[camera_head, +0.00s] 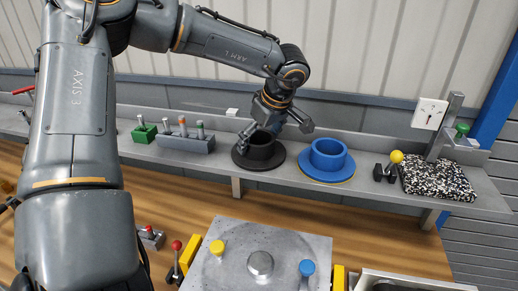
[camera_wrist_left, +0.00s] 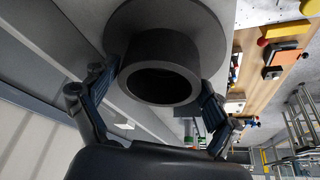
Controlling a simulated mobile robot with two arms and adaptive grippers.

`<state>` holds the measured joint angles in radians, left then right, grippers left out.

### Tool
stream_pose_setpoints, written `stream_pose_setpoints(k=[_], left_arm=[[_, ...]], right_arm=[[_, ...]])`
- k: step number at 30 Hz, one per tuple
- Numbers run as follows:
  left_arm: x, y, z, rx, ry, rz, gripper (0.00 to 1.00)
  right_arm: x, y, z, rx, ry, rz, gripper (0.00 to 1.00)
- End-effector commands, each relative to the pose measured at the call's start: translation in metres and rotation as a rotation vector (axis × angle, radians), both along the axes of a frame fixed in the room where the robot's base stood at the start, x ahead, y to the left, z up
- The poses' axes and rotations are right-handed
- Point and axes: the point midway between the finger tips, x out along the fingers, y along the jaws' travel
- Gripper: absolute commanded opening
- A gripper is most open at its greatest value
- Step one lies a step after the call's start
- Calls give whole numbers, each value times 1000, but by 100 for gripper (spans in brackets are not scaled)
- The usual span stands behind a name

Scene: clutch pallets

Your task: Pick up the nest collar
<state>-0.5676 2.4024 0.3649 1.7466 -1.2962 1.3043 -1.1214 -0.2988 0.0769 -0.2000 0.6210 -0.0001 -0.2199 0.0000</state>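Two flanged collars sit on the grey shelf: a black one (camera_head: 262,163) and a blue one (camera_head: 328,172) to its right. I cannot tell by name which is the nest collar. My left gripper (camera_head: 273,132) is above the black collar, fingers spread and pointing down at its upright tube. In the left wrist view the black collar (camera_wrist_left: 160,52) lies between the open fingers of the gripper (camera_wrist_left: 160,80), one on each side. The right finger looks very close to the tube; I cannot tell whether it touches. My right gripper is not in view.
Left of the collars are a grey block with several pegs (camera_head: 186,143) and a green block (camera_head: 144,133). To the right are a yellow-knobbed lever (camera_head: 396,157) and a speckled pad (camera_head: 437,181). A grey plate (camera_head: 287,243) with knobs lies in front.

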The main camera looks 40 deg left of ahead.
Motion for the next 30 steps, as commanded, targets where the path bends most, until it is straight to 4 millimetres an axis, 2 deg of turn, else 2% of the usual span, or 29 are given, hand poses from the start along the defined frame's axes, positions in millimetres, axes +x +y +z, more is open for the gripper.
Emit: stream_pose_setpoints(k=[1,6,14,20,23,30], left_arm=[[0,0,0,0,0,0,67],[0,0,0,0,0,0,34],[0,0,1,1,0,1,34],[1,0,12,1,-5,1,34],[2,0,27,2,-10,2,34],[-16,-36,76,4,-8,-3,34]], right_arm=[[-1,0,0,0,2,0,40],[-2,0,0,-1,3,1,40],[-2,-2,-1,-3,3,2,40],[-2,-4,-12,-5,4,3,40],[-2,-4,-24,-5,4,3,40],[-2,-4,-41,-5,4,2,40]])
